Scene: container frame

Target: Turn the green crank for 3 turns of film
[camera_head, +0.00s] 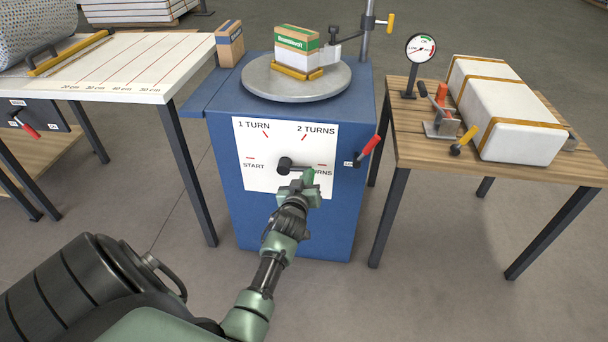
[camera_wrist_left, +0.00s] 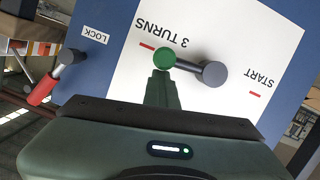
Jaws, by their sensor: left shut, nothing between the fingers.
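The crank's dark hub (camera_head: 285,164) sits on the white dial panel (camera_head: 265,185) of a blue stand. Its arm points right, toward the red mark by "3 TURNS". In the left wrist view the round green knob (camera_wrist_left: 164,59) is beside that mark, with the grey hub (camera_wrist_left: 214,74) to its right. My left gripper (camera_head: 304,181) is at the knob's end of the crank. In the wrist view its fingers (camera_wrist_left: 162,80) are shut and empty, their tips at the knob's edge; I cannot tell whether they touch. The knob is largely hidden in the head view.
A red-handled lock lever (camera_head: 370,146) is on the stand's right side. Above, a round turntable (camera_head: 290,92) bears a green-and-white box (camera_head: 296,47) beside a post (camera_head: 368,35). A wooden table (camera_head: 400,140) with a gauge (camera_head: 421,50) stands right; a white ruled table (camera_head: 110,75) stands left.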

